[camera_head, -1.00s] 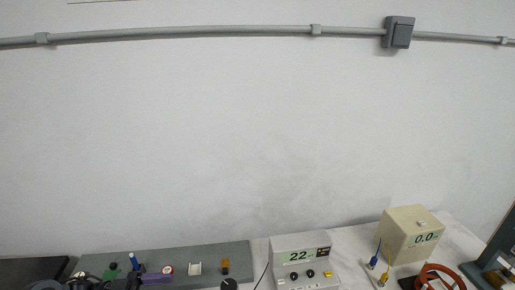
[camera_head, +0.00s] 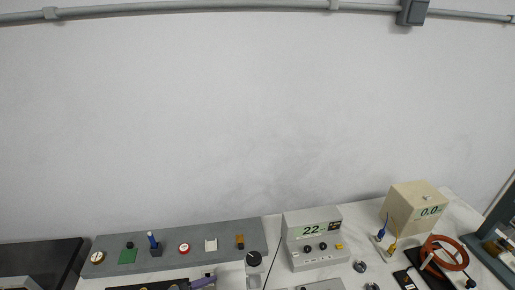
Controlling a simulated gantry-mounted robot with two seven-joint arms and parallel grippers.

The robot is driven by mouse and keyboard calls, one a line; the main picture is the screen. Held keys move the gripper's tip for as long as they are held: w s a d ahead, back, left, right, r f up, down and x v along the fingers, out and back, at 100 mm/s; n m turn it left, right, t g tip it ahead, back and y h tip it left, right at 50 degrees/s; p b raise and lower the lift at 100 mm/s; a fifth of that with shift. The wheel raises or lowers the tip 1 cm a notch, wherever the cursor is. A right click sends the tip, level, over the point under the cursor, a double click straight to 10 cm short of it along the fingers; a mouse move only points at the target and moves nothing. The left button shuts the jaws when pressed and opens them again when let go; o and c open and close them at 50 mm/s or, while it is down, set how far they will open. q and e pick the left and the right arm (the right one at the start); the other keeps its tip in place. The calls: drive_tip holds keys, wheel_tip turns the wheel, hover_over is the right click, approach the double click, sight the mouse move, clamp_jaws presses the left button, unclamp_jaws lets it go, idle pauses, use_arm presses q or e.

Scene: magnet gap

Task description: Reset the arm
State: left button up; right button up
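No gripper can be made out for certain in the head view. The grey panel (camera_head: 225,229) lies at the lower left, carrying a blue-topped piece (camera_head: 153,243), a red-and-white round piece (camera_head: 184,248), a white piece (camera_head: 210,245) and an amber piece (camera_head: 239,241).
A white meter box (camera_head: 312,232) reads 22. A beige box (camera_head: 413,208) reading 0.0 stands at the right, behind an orange-red ring (camera_head: 444,253). A black slab (camera_head: 40,257) lies at the far left. The wall above is bare below a conduit (camera_head: 200,8).

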use_arm(q)
drive_tip(key=s+a+f+n+g+y, duration=0.1)
drive_tip(key=s+a+f+n+y, duration=0.1)
drive_tip(key=s, duration=0.5)
drive_tip(key=s+a+f+n+g+y, duration=0.1)
drive_tip(key=s+a+f+n+y, duration=0.1)
drive_tip(key=s+a+n+y, duration=0.2)
drive_tip(key=s+a+f+n+g+y, duration=0.1)
drive_tip(key=s+a+f+n+y, duration=0.1)
drive_tip(key=s+n+y, duration=0.4)
drive_tip(key=shift+s+a+f+n+y, duration=0.1)
drive_tip(key=shift+s+a+f+y, duration=0.05)
drive_tip(key=shift+s, duration=0.8)
drive_tip(key=shift+s+a+f+n+y, duration=0.1)
drive_tip(key=shift+s+f+y, duration=0.1)
drive_tip(key=shift+s, duration=0.8)
drive_tip(key=shift+s+a+f+n+y, duration=0.1)
drive_tip(key=shift+s+a+f+y, duration=0.05)
drive_tip(key=shift+s, duration=0.8)
drive_tip(key=shift+s+a+r+g+p, duration=0.15)
drive_tip(key=shift+s+r+g+p, duration=0.2)
drive_tip(key=shift+s+r+p, duration=0.15)
drive_tip(key=shift+s+a+r+g+p, duration=0.15)
drive_tip(key=shift+s+r+g+p, duration=0.25)
drive_tip(key=shift+s, duration=0.2)
wheel_tip(320, 180, up, 29)
drive_tip(key=p, duration=2.8)
drive_tip(key=shift+w+f+p, duration=0.2)
drive_tip(key=shift+w+p, duration=0.05)
drive_tip(key=shift+p, duration=0.05)
